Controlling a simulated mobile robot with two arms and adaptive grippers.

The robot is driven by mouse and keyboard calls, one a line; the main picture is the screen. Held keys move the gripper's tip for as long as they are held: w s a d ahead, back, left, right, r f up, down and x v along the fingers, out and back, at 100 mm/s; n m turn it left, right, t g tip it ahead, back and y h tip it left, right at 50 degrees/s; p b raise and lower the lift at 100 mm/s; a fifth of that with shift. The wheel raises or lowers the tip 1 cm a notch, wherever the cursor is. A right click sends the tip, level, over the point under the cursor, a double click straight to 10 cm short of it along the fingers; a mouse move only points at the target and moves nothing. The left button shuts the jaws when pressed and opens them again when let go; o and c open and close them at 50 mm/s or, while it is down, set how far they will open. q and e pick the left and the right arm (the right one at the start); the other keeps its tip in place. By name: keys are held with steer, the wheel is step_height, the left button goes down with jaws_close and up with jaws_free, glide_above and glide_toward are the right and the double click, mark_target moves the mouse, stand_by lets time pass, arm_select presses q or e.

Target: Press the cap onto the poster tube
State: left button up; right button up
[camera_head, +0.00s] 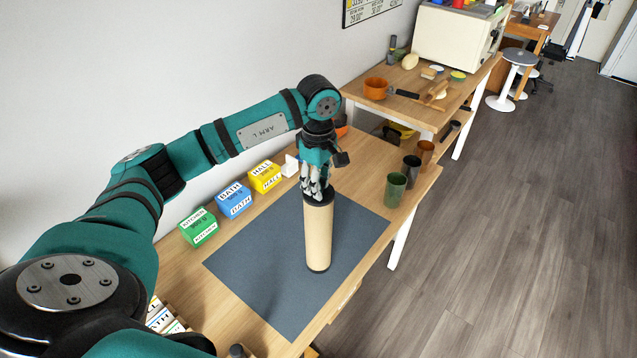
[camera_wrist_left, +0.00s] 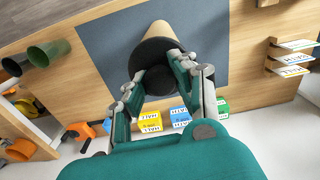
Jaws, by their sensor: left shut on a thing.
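The tan poster tube (camera_head: 318,238) stands upright on the dark mat (camera_head: 270,262), with a black band at its foot. The black cap (camera_head: 321,201) is at the tube's top, in line with it. My left gripper (camera_head: 314,192) points down over the tube and is shut on the cap. In the left wrist view the fingers (camera_wrist_left: 161,84) close on a dark raised part of the cap (camera_wrist_left: 150,50), and the tube (camera_wrist_left: 153,33) shows beyond. I cannot tell how far the cap sits in the tube. My right gripper is in neither view.
Green, blue and yellow labelled boxes (camera_head: 234,199) line the wall side of the table. A second table (camera_head: 400,110) with tools and an orange bowl (camera_head: 375,88) is beyond.

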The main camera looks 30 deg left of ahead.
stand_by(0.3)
arm_select(q)
steer(key=o, duration=1)
steer(key=shift+o, duration=0.4)
steer(key=o, duration=0.4)
steer(key=shift+r, duration=0.1)
steer(key=shift+r+p, duration=1.9)
steer(key=shift+r, duration=1.5)
